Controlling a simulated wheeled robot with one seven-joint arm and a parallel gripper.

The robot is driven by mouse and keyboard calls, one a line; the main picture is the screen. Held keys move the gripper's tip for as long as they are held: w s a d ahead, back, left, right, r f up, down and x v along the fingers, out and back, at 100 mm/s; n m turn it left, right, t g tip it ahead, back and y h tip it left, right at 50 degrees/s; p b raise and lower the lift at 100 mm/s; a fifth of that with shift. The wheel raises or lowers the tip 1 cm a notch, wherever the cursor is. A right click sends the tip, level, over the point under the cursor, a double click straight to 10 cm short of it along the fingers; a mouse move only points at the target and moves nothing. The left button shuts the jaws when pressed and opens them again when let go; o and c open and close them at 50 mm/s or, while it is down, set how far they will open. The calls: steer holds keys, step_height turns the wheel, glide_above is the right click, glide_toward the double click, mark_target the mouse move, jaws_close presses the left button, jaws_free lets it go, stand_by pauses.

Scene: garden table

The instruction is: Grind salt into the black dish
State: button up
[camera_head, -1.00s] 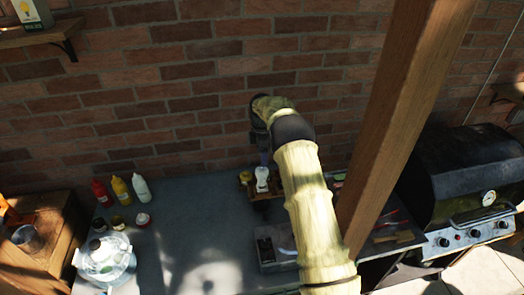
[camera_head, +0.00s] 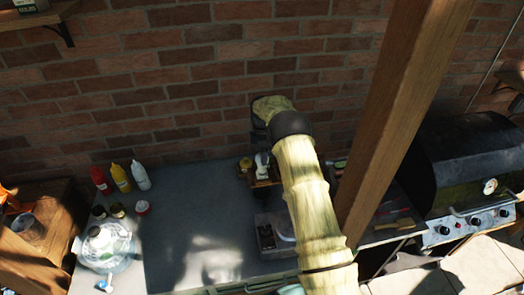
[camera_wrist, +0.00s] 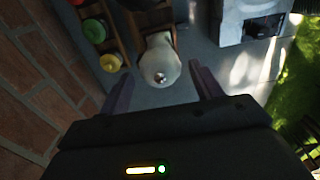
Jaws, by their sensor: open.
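A white mill (camera_head: 262,171) with a metal knob on top stands upright in a small wooden rack (camera_head: 264,183) by the brick wall. The wrist view looks down on the mill (camera_wrist: 160,62). My gripper (camera_wrist: 162,74) is open, with one dark finger on each side of the mill's top; contact cannot be told. In the head view my gripper (camera_head: 262,158) is small and partly hidden by my arm. I cannot clearly make out the black dish; my arm covers part of the counter.
A grey box-like unit (camera_head: 268,236) sits nearer on the counter. A wooden post (camera_head: 400,110) and grill are right.

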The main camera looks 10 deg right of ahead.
steer(key=shift+f+b, duration=0.55)
steer(key=shift+f, duration=0.45)
steer(key=c, duration=0.9)
steer(key=n, duration=0.3)
steer(key=shift+b, duration=0.35)
steer(key=shift+c, duration=0.2)
steer(key=n, duration=0.4)
